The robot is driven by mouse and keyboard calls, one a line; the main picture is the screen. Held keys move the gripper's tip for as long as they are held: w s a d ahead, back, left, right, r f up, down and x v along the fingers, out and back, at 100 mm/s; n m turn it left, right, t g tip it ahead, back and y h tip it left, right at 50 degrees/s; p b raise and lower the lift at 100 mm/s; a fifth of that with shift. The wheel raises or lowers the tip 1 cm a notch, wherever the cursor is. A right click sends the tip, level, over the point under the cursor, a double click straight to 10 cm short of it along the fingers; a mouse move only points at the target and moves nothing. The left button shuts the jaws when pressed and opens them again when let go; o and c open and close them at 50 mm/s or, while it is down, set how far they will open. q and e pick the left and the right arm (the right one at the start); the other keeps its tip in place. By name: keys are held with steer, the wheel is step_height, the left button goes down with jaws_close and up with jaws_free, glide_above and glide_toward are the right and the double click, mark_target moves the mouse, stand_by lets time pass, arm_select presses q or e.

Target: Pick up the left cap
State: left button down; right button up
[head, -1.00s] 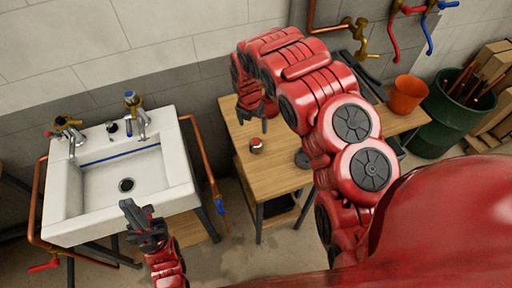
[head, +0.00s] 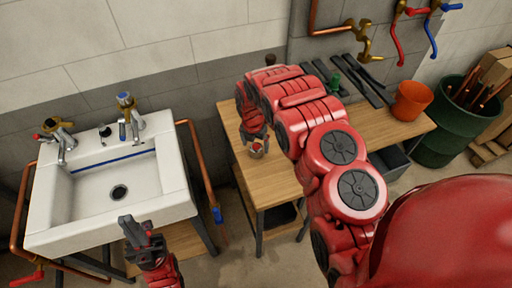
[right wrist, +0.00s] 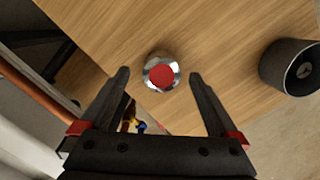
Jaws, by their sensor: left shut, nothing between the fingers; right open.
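A small round silver cap with a red top (right wrist: 162,75) stands on the wooden table. It also shows in the head view (head: 257,152), partly covered by my right gripper (head: 254,138). In the right wrist view my right gripper is open, with one fingertip on each side of the cap in the picture. I cannot tell whether they touch it. My left gripper (head: 137,225) is shut and empty in front of the sink.
The wooden table (head: 278,188) has bare wood around the cap. A white sink (head: 175,180) with taps stands at the left, with a copper pipe (head: 196,160) between it and the table. Black tools and an orange pot (head: 411,100) lie further right on the table.

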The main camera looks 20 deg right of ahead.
mark_target(256, 147)
steer(key=shift+w+d+f+p, duration=0.15)
steer(key=shift+f+p, duration=0.3)
steer(key=shift+f, duration=1.05)
steer(key=c, duration=1.5)
steer(key=shift+r, duration=0.1)
